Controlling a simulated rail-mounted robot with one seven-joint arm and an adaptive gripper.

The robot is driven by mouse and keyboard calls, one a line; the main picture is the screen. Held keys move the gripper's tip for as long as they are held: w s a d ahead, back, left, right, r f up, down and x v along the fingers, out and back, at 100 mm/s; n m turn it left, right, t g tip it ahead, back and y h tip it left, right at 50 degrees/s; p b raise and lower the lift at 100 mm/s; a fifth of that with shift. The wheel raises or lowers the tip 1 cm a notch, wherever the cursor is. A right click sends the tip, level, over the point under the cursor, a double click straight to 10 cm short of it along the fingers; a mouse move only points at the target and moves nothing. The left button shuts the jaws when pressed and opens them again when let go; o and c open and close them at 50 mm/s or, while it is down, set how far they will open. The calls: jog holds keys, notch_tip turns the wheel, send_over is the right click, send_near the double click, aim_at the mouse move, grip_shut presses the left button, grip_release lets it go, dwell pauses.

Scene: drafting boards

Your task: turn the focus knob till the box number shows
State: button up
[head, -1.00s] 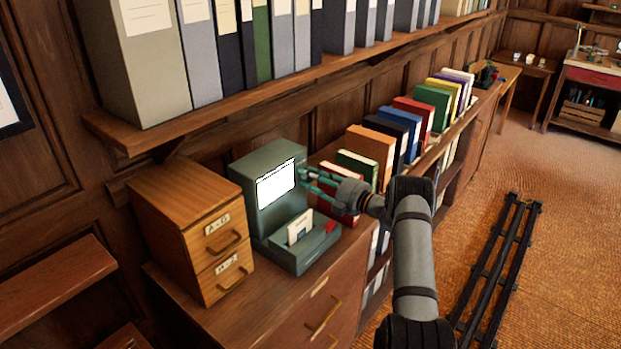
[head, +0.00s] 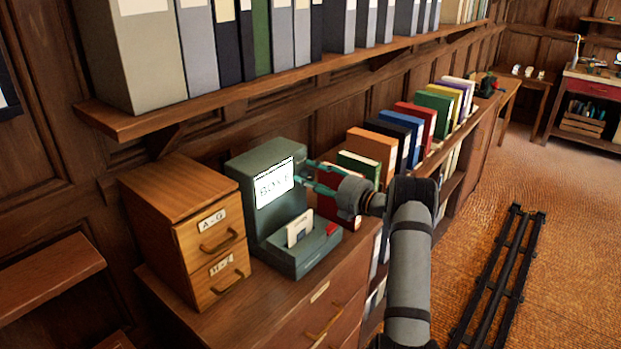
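The grey-green microfilm-style reader (head: 252,165) stands on the wooden cabinet, right of a small drawer box. Its lit white screen (head: 274,183) shows dark lettering that seems to read "BOX" and a character I cannot make out for sure. My gripper (head: 303,172) is at the reader's right side, by the screen's right edge, with its teal fingers pointing left. The focus knob is hidden or too small to make out between the fingertips. The fingers look spread at the knuckles, but I cannot tell whether the tips close on anything.
A wooden drawer box (head: 180,225) stands close on the left. Coloured books (head: 371,149) line up behind my gripper. A shelf of binders (head: 290,75) hangs above.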

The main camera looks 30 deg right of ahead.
jog(key=shift+o, duration=0.7)
jog(key=shift+s+d, duration=0.1)
jog(key=shift+s, duration=0.05)
jog(key=v, duration=0.8)
jog(key=shift+s, duration=0.25)
jog(key=shift+d, duration=0.1)
jog(key=x, duration=0.4)
jog(key=p+x, duration=0.1)
jog(key=x, duration=0.4)
jog(key=shift+r, duration=0.25)
jog(key=m+p, duration=0.2)
jog(key=m, duration=0.1)
jog(key=shift+f+m+p, duration=0.25)
jog(key=shift+m+p, duration=0.7)
jog(key=shift+m, duration=0.55)
